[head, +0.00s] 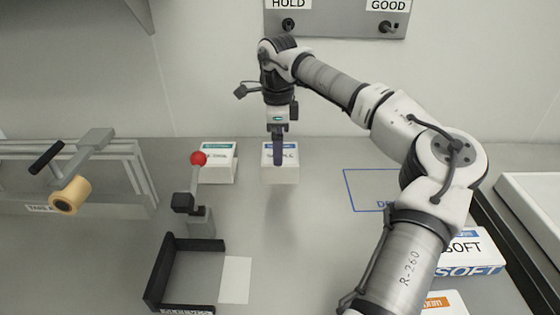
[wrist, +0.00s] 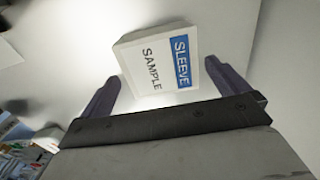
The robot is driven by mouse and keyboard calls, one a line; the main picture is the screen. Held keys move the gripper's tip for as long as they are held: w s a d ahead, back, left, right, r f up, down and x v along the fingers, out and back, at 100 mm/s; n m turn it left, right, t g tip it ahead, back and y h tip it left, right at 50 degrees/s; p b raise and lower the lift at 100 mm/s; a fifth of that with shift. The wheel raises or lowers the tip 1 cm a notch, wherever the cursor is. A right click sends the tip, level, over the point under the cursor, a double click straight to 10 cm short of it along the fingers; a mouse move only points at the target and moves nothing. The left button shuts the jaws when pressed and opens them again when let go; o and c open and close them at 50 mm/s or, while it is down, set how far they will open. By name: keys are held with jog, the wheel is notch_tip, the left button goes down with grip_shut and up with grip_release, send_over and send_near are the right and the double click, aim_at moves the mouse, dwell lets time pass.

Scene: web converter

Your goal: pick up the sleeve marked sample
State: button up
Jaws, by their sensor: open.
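The sleeve marked sample is a white box with a blue band reading SLEEVE and the word SAMPLE (wrist: 158,62) in the wrist view. In the head view the box (head: 284,176) stands on the grey table near the back wall, partly hidden by my gripper (head: 278,160). My gripper points down over the box. In the wrist view my open gripper (wrist: 165,95) has one dark finger toward each side of the box, with the box ahead between them. I cannot tell whether the fingers touch it.
A similar white box with a green band (head: 218,163) stands close on the left. A red-knobbed lever (head: 198,159) and black tray (head: 155,275) are in front. A blue outlined area (head: 372,173) lies to the right. More labelled boxes (head: 474,250) stand at the right.

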jog(key=shift+s+d+f+p, duration=0.15)
jog(key=shift+f+p, duration=0.25)
jog(key=shift+f, duration=0.95)
jog(key=shift+w+d+f+p, duration=0.1)
jog(key=shift+f+p, duration=0.3)
jog(key=shift+f, duration=0.95)
jog(key=c, duration=0.6)
